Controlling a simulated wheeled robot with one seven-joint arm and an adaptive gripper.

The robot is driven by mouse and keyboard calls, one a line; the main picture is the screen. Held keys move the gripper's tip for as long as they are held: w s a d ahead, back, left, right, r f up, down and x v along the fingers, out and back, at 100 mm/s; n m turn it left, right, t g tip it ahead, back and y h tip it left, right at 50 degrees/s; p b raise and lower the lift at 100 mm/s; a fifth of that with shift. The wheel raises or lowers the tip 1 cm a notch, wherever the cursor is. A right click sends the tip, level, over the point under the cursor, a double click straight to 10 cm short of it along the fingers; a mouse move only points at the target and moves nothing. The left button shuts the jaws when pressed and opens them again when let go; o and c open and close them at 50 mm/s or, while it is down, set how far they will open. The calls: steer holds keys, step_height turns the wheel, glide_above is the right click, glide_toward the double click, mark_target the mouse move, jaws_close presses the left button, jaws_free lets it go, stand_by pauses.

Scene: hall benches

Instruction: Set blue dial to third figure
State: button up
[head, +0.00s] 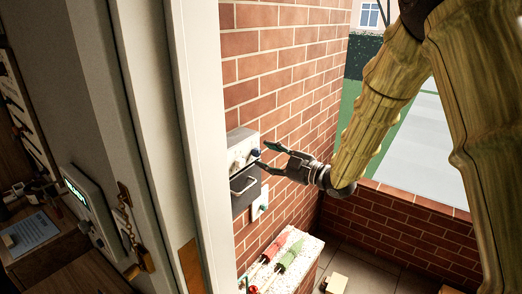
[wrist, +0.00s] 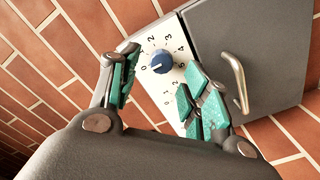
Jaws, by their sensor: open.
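In the head view the dial (head: 255,153) is small and dark blue. My gripper (head: 264,156) is open in front of the box. In the wrist view its green-padded fingers (wrist: 160,70) stand on either side of the dial, with gaps between them and the knob. I cannot tell how far in front of the plate they are.
The box hangs on a brick wall (head: 285,60) and has a handle (head: 243,188) below the dial. A white door frame (head: 190,130) stands close at left. Below are a bench top (head: 310,248) with red and green items and a low brick wall (head: 400,225).

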mark_target(258, 153)
steer(key=shift+p+x, duration=0.35)
steer(key=shift+x, duration=1.65)
steer(key=shift+s+d, duration=0.3)
steer(key=shift+d, duration=0.1)
steer(key=shift+c, duration=0.4)
steer(key=c, duration=0.9)
